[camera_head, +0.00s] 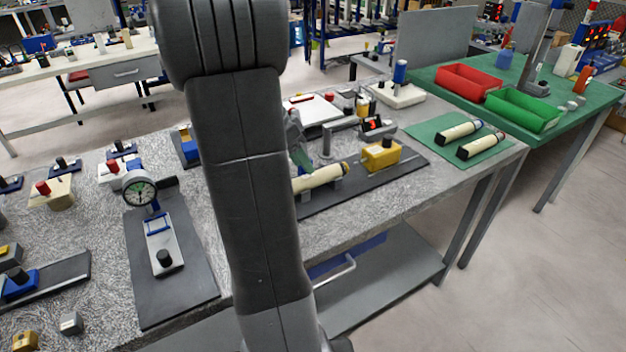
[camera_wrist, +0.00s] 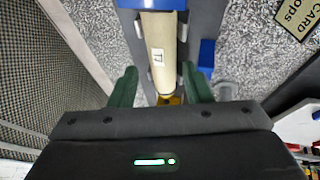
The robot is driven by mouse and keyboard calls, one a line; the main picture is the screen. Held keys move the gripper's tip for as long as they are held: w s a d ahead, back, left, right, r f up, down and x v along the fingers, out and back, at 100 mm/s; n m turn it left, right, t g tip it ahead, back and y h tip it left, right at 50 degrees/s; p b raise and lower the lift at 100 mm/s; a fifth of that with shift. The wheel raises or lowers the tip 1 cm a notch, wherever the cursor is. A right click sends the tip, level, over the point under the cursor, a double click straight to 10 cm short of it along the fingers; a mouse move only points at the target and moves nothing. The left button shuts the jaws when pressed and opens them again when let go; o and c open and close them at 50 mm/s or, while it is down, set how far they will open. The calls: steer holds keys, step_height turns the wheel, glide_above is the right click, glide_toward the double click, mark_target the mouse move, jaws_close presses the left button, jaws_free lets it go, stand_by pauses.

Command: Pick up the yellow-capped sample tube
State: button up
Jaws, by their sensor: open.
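A cream tube (camera_head: 318,179) lies on its side in a grey holder on a dark strip on the bench. Its right end, toward the yellow block, looks yellowish. In the wrist view the cream tube (camera_wrist: 160,50) carries a label reading 17 and runs down between my fingers; a yellow patch shows at its lower end, partly hidden by my gripper body. My gripper (camera_wrist: 160,88) is open, with one green finger on each side of the tube's line and gaps on both sides. In the head view my gripper (camera_head: 299,147) is above the tube, partly hidden behind my arm.
A yellow block (camera_head: 381,155) stands on the same strip, right of the tube. Two cream tubes with dark bands (camera_head: 461,131) lie on a green mat (camera_head: 428,133). Red (camera_head: 468,83) and green (camera_head: 522,110) bins stand beyond.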

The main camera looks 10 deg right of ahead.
mark_target(314, 180)
steer(key=x, duration=0.5)
steer(key=shift+w+f, duration=0.1)
steer(key=shift+w, duration=0.1)
jaws_close()
